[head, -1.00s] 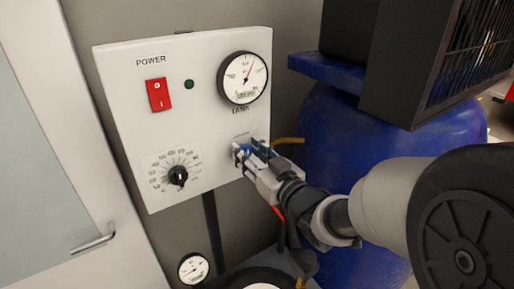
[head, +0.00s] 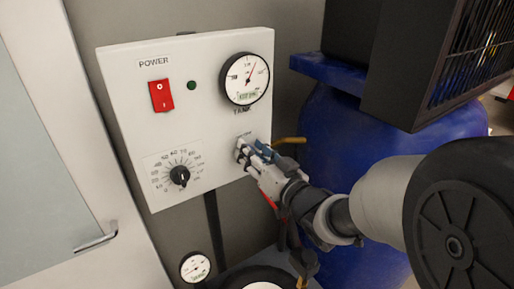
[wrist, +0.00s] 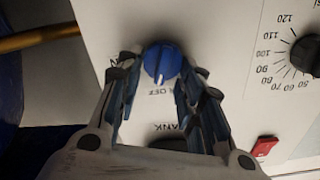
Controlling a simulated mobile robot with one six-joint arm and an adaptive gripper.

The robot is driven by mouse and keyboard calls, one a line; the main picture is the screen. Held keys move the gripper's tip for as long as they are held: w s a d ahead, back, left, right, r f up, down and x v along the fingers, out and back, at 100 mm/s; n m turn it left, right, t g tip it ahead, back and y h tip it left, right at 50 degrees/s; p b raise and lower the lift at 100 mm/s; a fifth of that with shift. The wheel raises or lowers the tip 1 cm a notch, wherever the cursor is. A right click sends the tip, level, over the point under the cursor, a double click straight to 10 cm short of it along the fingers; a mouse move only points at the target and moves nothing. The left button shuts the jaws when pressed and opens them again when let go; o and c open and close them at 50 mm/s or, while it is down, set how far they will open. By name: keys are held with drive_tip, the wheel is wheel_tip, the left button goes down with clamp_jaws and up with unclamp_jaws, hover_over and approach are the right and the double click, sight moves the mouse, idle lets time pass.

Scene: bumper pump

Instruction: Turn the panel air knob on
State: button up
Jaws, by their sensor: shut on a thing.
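The blue panel air knob (wrist: 162,62) shows in the wrist view, on the white panel. Its white mark points down in that picture, toward lettering that reads OFF; another label beside it is partly covered. My gripper (wrist: 163,70) has a finger on each side of the knob and is shut on it. In the head view my gripper (head: 243,150) reaches the panel's lower right, below the tank gauge (head: 244,79). Its fingers hide the knob there.
The white panel (head: 125,115) also carries a red power switch (head: 161,95), a green lamp (head: 192,85) and a black dial (head: 179,176). A blue tank (head: 340,130) stands close on the right, with a brass-coloured pipe (head: 290,140) beside my gripper.

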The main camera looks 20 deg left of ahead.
drive_tip(key=shift+w+d+f+m+p, duration=0.15)
drive_tip(key=shift+m+p, duration=0.6)
drive_tip(key=shift+m, duration=1.6)
drive_tip(key=shift+w+d+f+m+p, duration=0.15)
drive_tip(key=shift+m+p, duration=0.55)
drive_tip(key=shift+m, duration=1.6)
drive_tip(key=shift+w+f+m+p, duration=0.2)
drive_tip(key=shift+m+p, duration=0.55)
drive_tip(key=shift+m, duration=1.6)
drive_tip(key=shift+s+f, duration=0.1)
drive_tip(key=shift+s, duration=0.05)
drive_tip(key=o, duration=1)
drive_tip(key=v, duration=0.7)
drive_tip(key=shift+s+d, duration=0.15)
drive_tip(key=shift+s, duration=0.05)
